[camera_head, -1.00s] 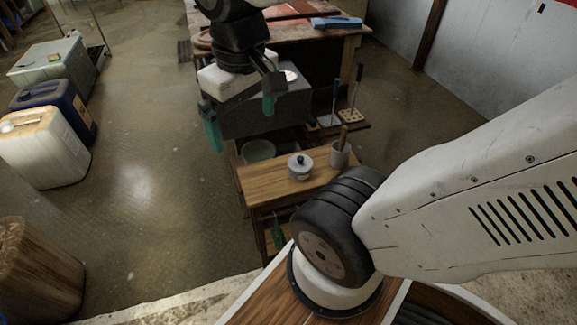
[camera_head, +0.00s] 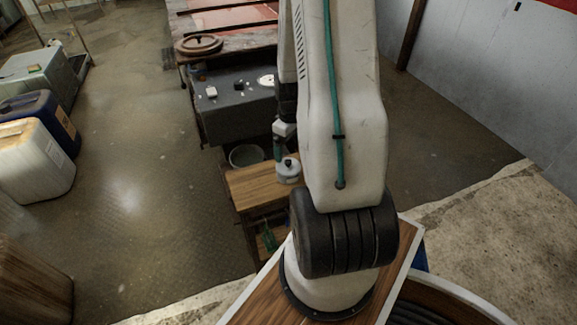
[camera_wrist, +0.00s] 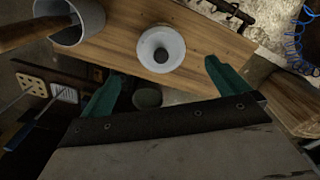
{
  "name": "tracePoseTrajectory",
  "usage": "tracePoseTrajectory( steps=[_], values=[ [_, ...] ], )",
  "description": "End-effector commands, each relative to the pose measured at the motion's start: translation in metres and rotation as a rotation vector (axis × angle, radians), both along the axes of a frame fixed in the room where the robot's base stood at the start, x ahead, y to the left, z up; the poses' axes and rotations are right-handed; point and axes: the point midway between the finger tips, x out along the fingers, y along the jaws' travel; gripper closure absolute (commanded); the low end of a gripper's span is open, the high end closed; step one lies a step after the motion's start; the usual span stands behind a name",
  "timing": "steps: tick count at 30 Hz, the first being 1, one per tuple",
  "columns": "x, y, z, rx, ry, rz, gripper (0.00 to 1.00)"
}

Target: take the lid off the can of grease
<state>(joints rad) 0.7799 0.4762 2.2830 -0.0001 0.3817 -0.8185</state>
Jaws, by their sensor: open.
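The can of grease (camera_head: 289,176) is a small grey round pot with a lid (camera_head: 287,164) that has a dark knob. It stands on the wooden shelf top, partly covered by my arm in the head view. In the wrist view, the lid (camera_wrist: 148,46) is a pale disc with the dark knob at its middle. My gripper (camera_wrist: 160,76) is open, its two teal fingers apart and empty. The lid shows just beyond the fingertips, between their lines. In the head view, one teal finger of my gripper (camera_head: 278,152) shows beside the knob; contact cannot be told.
A grey cup (camera_wrist: 93,29) with a wooden-handled tool stands on the wooden top (camera_wrist: 115,52), beside the can. A bowl (camera_head: 246,155) sits behind the top. A dark grey bench (camera_head: 232,105) stands further back. Jugs (camera_head: 35,165) stand on the floor at left.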

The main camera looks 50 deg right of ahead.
Motion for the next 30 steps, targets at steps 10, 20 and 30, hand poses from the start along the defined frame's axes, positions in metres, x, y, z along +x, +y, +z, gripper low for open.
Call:
tracePoseTrajectory(
  steps=[10,20,30],
  values=[
    [-0.001,-0.001,-0.039,0.002,0.002,0.001,0.0],
    [0.001,0.001,-0.08,0.001,0.001,0.001,0.0],
    [0.001,0.001,-0.081,0.0,0.0,0.001,0.22]
  ],
)
